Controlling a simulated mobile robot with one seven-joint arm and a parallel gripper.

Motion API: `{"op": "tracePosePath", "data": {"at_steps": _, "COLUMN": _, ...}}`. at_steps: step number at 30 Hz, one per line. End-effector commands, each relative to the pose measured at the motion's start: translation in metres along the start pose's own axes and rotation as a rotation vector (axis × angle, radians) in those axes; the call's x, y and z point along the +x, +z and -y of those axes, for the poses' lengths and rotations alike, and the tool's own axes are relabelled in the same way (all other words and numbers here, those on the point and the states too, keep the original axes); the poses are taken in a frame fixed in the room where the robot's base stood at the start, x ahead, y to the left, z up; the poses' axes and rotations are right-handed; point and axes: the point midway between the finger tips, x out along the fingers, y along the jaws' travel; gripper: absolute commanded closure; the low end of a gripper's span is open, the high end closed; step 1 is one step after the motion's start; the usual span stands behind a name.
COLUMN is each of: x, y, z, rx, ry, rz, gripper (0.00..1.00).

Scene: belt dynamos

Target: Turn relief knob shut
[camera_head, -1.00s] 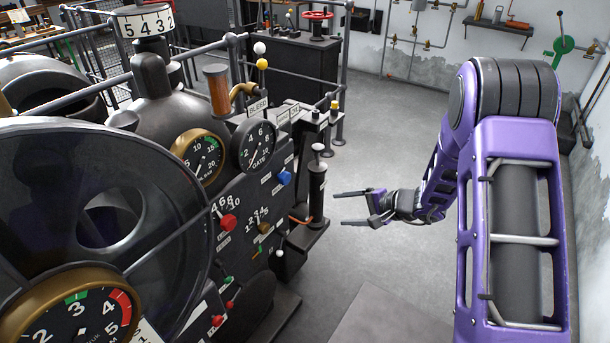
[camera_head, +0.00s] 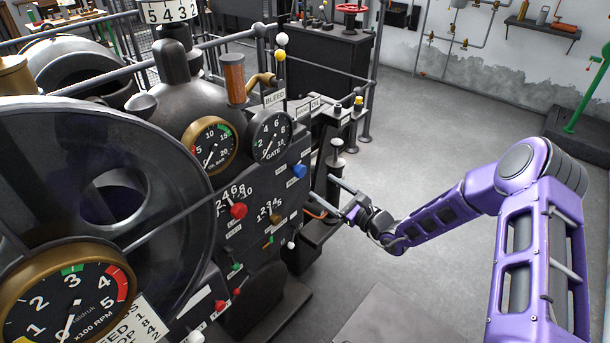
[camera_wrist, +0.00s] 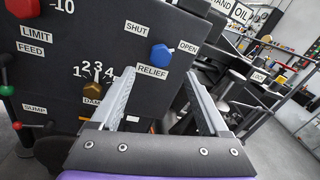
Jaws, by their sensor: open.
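The relief knob (camera_wrist: 162,56) is a blue faceted knob on the dark panel, with a SHUT label at its upper left, OPEN at its right and RELIEF below. In the head view the blue knob (camera_head: 299,171) sits right of the GATE gauge. My gripper (camera_head: 321,186) is open and empty, a little right of and below the knob, with its fingers toward the panel. In the wrist view the knob appears between the fingertips of my gripper (camera_wrist: 161,66), beyond them; contact is not visible. The knob's exact turn angle is hard to read.
A red knob (camera_head: 238,211) and a brass knob (camera_head: 276,217) are on the same panel, left of and below the blue one. A dark upright post (camera_head: 336,162) stands close by the gripper.

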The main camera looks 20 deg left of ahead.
Motion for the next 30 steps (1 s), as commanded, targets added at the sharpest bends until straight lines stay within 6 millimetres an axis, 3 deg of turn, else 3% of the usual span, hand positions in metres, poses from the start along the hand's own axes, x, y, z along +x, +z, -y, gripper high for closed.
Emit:
{"op": "tracePosePath", "data": {"at_steps": 6, "x": 0.048, "y": 0.000, "z": -0.001, "rx": -0.002, "ry": 0.003, "rz": 0.002, "gripper": 0.21}}
{"op": "tracePosePath", "data": {"at_steps": 12, "x": 0.076, "y": -0.001, "z": -0.001, "rx": -0.002, "ry": 0.002, "rz": -0.001, "gripper": 0.21}}
{"op": "tracePosePath", "data": {"at_steps": 25, "x": 0.088, "y": 0.000, "z": 0.000, "rx": -0.002, "ry": 0.001, "rz": -0.001, "gripper": 0.21}}
{"op": "tracePosePath", "data": {"at_steps": 26, "x": 0.088, "y": 0.000, "z": 0.000, "rx": -0.002, "ry": 0.001, "rz": -0.001, "gripper": 0.23}}
{"op": "tracePosePath", "data": {"at_steps": 30, "x": 0.088, "y": -0.001, "z": 0.000, "rx": -0.002, "ry": 0.001, "rz": -0.001, "gripper": 0.48}}
